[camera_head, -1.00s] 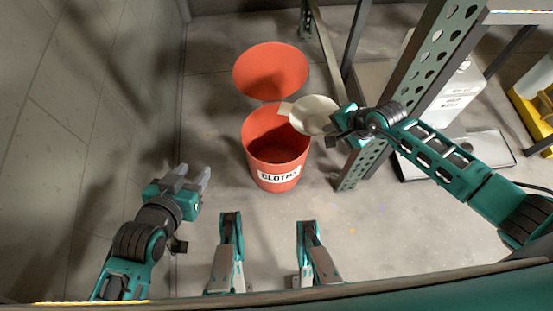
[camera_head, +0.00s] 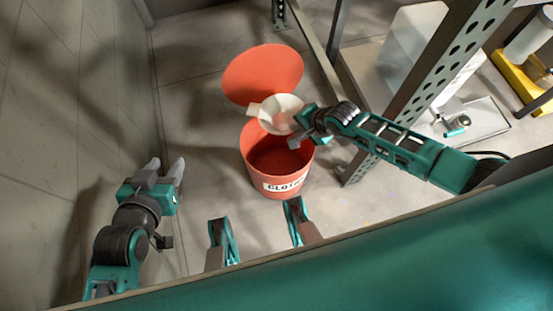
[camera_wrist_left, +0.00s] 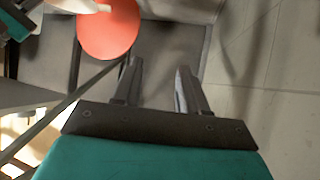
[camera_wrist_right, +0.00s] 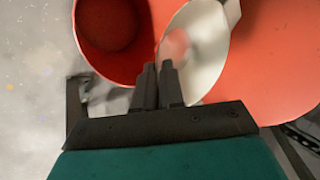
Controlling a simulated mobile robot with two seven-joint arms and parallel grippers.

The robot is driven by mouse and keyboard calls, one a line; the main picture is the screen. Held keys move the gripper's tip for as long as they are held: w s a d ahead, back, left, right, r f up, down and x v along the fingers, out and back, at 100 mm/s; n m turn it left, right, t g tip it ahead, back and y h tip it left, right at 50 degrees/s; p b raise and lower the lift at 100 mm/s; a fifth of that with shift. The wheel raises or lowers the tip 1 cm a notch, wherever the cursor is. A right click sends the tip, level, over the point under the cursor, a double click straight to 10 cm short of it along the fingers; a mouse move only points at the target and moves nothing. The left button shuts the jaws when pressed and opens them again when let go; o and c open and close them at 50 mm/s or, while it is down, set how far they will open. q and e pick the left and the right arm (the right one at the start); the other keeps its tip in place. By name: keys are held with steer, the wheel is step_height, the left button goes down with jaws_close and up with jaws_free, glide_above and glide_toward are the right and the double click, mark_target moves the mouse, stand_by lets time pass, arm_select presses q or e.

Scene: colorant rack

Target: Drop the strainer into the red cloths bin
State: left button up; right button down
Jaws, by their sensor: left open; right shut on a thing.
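The red cloths bin (camera_head: 275,185) stands open on the floor with a white label on its front; its round red lid (camera_head: 262,70) is tipped up behind it. The white strainer (camera_head: 283,108) is over the back part of the bin's mouth. My right gripper (camera_head: 298,128) is shut on the strainer's rim or edge. In the right wrist view the strainer (camera_wrist_right: 205,60) lies beyond the fingers (camera_wrist_right: 158,72), between the bin's opening (camera_wrist_right: 105,30) and the lid. My left gripper (camera_head: 166,172) is open and empty, left of the bin, with spread fingers in the left wrist view (camera_wrist_left: 158,85).
A perforated metal rack post (camera_head: 425,85) stands right of the bin, close to my right arm. A white container (camera_head: 415,50), a tray (camera_head: 475,125) and a yellow object (camera_head: 525,85) are further right. A wall is at left; floor between it and the bin is clear.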

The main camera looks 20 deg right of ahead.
step_height(320, 180, down, 6)
steer(key=b, duration=0.4)
steer(key=shift+r, duration=0.25)
steer(key=c, duration=1.2)
jaws_free()
arm_select(q)
steer(key=f, duration=0.1)
steer(key=d, duration=0.1)
steer(key=f, duration=0.1)
steer(key=shift+w+d+f+h, duration=0.2)
steer(key=shift+w+f+h, duration=0.05)
steer(key=shift+f+h, duration=0.05)
arm_select(e)
steer(key=shift+o, duration=0.2)
arm_select(q)
steer(key=r+p, duration=0.1)
steer(key=a+r+p, duration=0.1)
steer(key=p, duration=0.1)
steer(key=r+p, duration=0.1)
steer(key=p, duration=0.1)
steer(key=shift+s+a, duration=0.2)
steer(key=shift+s, duration=0.2)
arm_select(e)
steer(key=v, duration=1.3)
